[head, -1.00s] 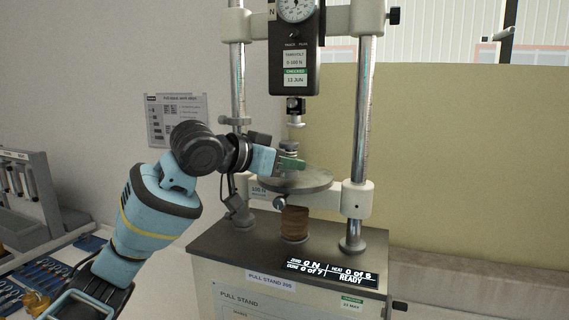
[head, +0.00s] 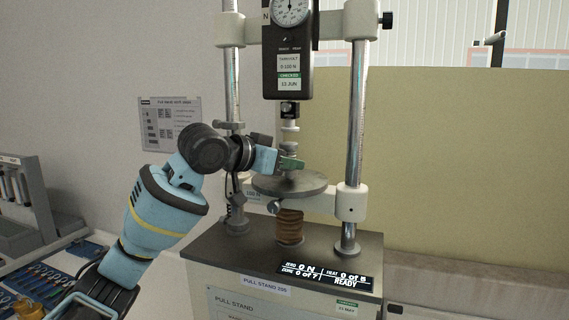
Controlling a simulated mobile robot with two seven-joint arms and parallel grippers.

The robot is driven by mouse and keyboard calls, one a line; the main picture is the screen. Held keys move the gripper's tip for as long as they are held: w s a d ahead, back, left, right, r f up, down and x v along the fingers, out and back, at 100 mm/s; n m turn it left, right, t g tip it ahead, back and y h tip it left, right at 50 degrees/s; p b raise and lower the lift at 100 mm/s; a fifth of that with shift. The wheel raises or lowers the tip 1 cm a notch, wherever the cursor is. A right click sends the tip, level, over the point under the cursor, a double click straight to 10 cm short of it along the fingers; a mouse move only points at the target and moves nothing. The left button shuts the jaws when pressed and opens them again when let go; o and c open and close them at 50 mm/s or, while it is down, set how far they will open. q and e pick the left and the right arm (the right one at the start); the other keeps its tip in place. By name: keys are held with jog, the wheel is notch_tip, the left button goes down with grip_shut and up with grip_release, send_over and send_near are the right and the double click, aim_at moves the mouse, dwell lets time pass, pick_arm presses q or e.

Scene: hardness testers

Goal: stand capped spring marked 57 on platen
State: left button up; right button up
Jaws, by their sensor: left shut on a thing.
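My left gripper (head: 290,164) is shut just above the round grey platen (head: 315,187) of the pull stand. A small grey capped piece, seemingly the capped spring (head: 289,147), shows upright above the green fingers. The fingers hide its lower part, so I cannot tell whether it touches the platen. No number can be read on it. The gauge's probe (head: 290,112) hangs directly above it, and any gap between them is hard to see. My right gripper is not in view.
The force gauge (head: 289,58) hangs between two steel columns, the right one (head: 357,120) clear of my arm. Brown bellows (head: 290,226) stand below the platen. The display (head: 325,274) reads 0 N and READY. A tool tray (head: 45,275) lies at the lower left.

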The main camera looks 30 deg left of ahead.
pick_arm(q)
jog(key=shift+w+a, duration=0.2)
jog(key=shift+w, duration=0.5)
jog(key=shift+f, duration=0.4)
jog(key=shift+f, duration=0.1)
jog(key=shift+s, duration=0.1)
dwell(0.7)
jog(key=o, duration=1.1)
jog(key=shift+o, duration=0.6)
jog(key=shift+o, duration=1.3)
jog(key=shift+s, duration=0.15)
